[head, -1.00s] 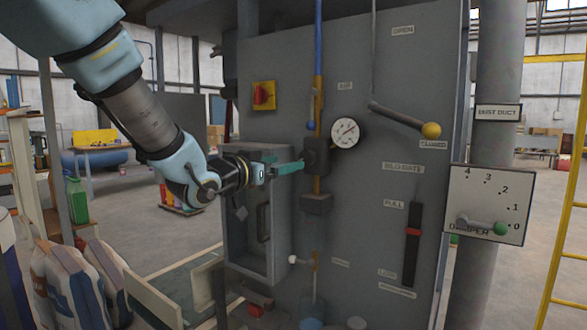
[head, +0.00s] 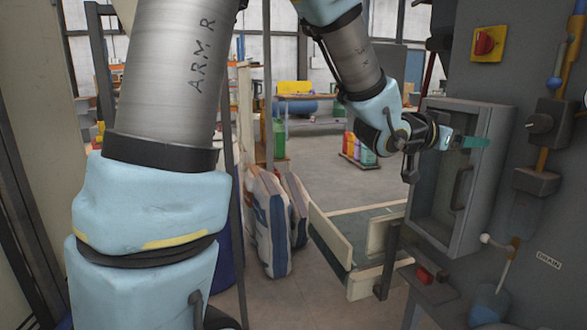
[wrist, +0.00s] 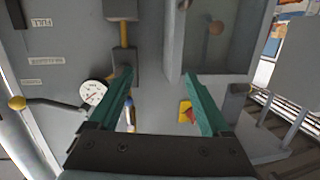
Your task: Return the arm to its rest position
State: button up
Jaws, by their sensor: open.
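My gripper (head: 468,142) is at the right in the head view, in front of the upper part of an open grey box on the machine panel. Its green fingers also show in the wrist view (wrist: 160,95), spread apart with nothing between them. The grey box (head: 497,150) has an inner handle (head: 461,188). My arm reaches over from the top of the head view and bends down to the gripper. I cannot tell how close the fingertips are to the panel.
The panel carries a red knob on a yellow plate (head: 486,44); a gauge (wrist: 94,93) and a yellow-ended lever (wrist: 17,103) show in the wrist view. Sacks (head: 268,225) stand on the floor at centre left. Open floor lies behind.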

jog(key=w+a+f+n+t+y, duration=0.1)
jog(key=w+a+f+n+y, duration=0.3)
jog(key=a, duration=0.5)
jog(key=w+a+f+n+y, duration=0.1)
jog(key=w+a+f+y, duration=0.15)
jog(key=a+f, duration=0.4)
jog(key=w+a+f+n+t+y, duration=0.1)
jog(key=w+a+f+n+y, duration=0.2)
jog(key=a, duration=0.7)
jog(key=s+a+f+n+g+y, duration=0.2)
jog(key=s+a+f+g, duration=0.1)
jog(key=s+a, duration=0.4)
jog(key=s+a+f+n+g+y, duration=0.3)
jog(key=s+a, duration=0.4)
jog(key=a, duration=0.4)
jog(key=shift+a+f+g, duration=0.3)
jog(key=shift+f, duration=0.45)
jog(key=shift+y, duration=0.25)
